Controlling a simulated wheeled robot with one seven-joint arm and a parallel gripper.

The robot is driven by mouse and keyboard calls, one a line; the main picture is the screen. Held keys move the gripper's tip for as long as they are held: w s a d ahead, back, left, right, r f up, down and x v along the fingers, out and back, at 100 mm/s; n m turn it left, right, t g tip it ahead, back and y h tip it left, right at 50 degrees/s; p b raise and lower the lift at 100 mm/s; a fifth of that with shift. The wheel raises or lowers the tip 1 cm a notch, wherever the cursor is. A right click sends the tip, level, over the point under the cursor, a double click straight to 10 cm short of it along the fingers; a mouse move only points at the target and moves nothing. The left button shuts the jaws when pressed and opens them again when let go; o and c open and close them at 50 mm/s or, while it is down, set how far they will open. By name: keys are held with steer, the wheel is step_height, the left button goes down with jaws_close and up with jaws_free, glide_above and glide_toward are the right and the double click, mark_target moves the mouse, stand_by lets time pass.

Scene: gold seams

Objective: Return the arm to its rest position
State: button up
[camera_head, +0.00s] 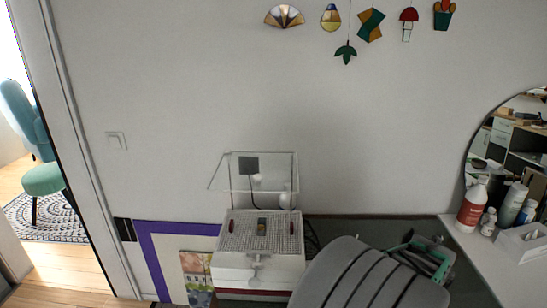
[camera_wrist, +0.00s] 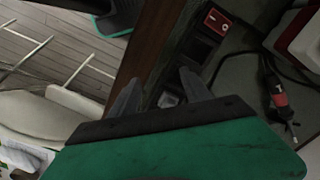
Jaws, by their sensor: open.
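My gripper (camera_wrist: 160,88) shows in the wrist view, with two grey fingers apart and nothing between them. A broad green surface fills the bottom of that view, behind a dark bar at the base of the fingers. The fingers point toward a dark block with a red rocker switch (camera_wrist: 217,20), but I cannot tell the distance. A large grey ridged shape covers the lower right there and hides part of the worktop.
A white machine (camera_head: 260,270) with a clear shield (camera_head: 262,172) stands against the wall. A red-labelled pump bottle (camera_head: 472,207) stands near the round mirror (camera_head: 515,140). A cable with a red part (camera_wrist: 279,98) lies in the wrist view.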

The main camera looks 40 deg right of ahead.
steer(key=w+a+r+n+t+h+p, duration=0.1)
steer(key=w+a+r+n, duration=0.3)
steer(key=w+a, duration=0.45)
steer(key=w+a+r+n, duration=0.1)
steer(key=w+a+n, duration=0.5)
steer(key=w+a, duration=0.25)
steer(key=w+a+r+n+t, duration=0.1)
steer(key=w+a+r+n, duration=0.2)
steer(key=a, duration=0.5)
steer(key=w+a+r+n+t, duration=0.1)
steer(key=w+a+r+n, duration=0.2)
steer(key=a, duration=0.6)
steer(key=shift+w+a+n+y+p, duration=0.3)
steer(key=shift+w+n+p, duration=0.15)
steer(key=shift+w+n, duration=0.75)
steer(key=shift+c, duration=0.6)
